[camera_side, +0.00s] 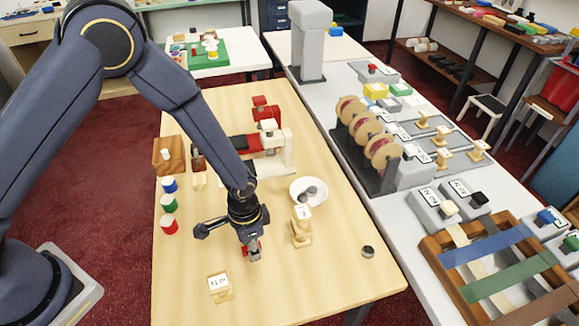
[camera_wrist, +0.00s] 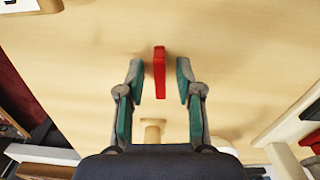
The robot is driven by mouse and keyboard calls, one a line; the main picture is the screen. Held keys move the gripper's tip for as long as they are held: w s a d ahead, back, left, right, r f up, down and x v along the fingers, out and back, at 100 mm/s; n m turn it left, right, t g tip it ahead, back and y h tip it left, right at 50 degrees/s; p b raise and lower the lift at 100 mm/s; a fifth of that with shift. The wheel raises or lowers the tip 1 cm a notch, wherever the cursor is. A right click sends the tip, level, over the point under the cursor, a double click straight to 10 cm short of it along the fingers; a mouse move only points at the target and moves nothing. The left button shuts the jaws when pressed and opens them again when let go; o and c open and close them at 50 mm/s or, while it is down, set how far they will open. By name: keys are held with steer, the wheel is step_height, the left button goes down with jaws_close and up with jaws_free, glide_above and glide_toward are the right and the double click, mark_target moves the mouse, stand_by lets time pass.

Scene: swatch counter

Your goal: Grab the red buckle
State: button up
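The red buckle (camera_wrist: 159,72) shows in the wrist view as a narrow upright red bar on the pale wood table. My gripper (camera_wrist: 158,82) is open, with one teal-lined finger on each side of the buckle and a visible gap on both sides. In the side view my gripper (camera_side: 253,257) points down low over the table, and a bit of red (camera_side: 260,246) shows at its fingers. The fingers and wrist hide most of the buckle there. I cannot tell exactly how far down the fingertips reach beside it.
A wooden stand with a card (camera_side: 302,227) is close right of my gripper; another card stand (camera_side: 219,286) is nearer the front. A white dish (camera_side: 296,189) lies behind. Blue, green and red spools (camera_side: 169,203) line the left edge. A dark round piece (camera_side: 367,251) lies right.

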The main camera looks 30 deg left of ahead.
jaws_close()
steer(key=shift+r, duration=0.1)
